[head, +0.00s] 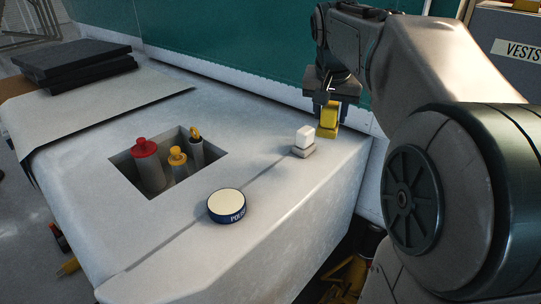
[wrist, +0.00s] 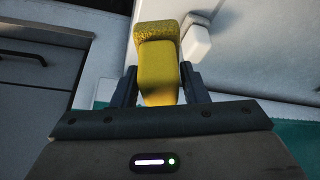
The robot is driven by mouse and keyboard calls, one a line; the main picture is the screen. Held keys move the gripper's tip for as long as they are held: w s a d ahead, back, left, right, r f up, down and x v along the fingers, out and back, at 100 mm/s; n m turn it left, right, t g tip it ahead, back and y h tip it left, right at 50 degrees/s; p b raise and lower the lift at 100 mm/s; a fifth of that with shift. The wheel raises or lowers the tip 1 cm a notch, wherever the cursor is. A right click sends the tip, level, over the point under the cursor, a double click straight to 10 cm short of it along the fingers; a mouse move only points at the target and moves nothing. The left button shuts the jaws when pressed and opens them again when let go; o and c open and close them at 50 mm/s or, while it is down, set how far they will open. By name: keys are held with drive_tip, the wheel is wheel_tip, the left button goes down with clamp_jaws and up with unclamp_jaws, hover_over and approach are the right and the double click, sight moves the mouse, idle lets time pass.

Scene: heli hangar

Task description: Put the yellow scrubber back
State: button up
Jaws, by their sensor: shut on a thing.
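The yellow scrubber (head: 328,119) is in my gripper (head: 331,99), at the far right corner of the light worktop (head: 300,205) in the head view. In the wrist view the scrubber (wrist: 157,62) stands between the two dark fingers of my gripper (wrist: 158,86), which are shut on it. Its rough, darker yellow end points away from the gripper. A white block-shaped scrubber (head: 304,138) on a grey base sits on the worktop just left of it, and also shows in the wrist view (wrist: 196,38). I cannot tell whether the yellow scrubber touches the worktop.
A recess (head: 125,169) holds several bottles with red and yellow tops. A round polish tin (head: 226,206) stands near the front. Black slabs (head: 75,62) lie on a sheet at the back left. A green-panelled wall (head: 240,40) is close behind my gripper.

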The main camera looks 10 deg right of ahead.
drive_tip(key=a+f, duration=0.2)
drive_tip(key=a, duration=0.1)
drive_tip(key=w+a+f+p, duration=0.1)
drive_tip(key=a+f, duration=0.1)
drive_tip(key=a, duration=0.2)
drive_tip(key=a+f+p, duration=0.1)
drive_tip(key=a+f, duration=0.1)
drive_tip(key=a, duration=0.2)
drive_tip(key=shift+w+a+f, duration=0.1)
drive_tip(key=shift+w+f, duration=0.3)
wheel_tip(320, 180, down, 4)
drive_tip(key=shift+r+p, duration=0.1)
drive_tip(key=shift+p, duration=0.4)
drive_tip(key=shift+f, duration=0.25)
drive_tip(key=shift+f+b, duration=0.15)
drive_tip(key=shift+b, duration=0.15)
drive_tip(key=o, duration=0.9)
drive_tip(key=shift+r, duration=0.25)
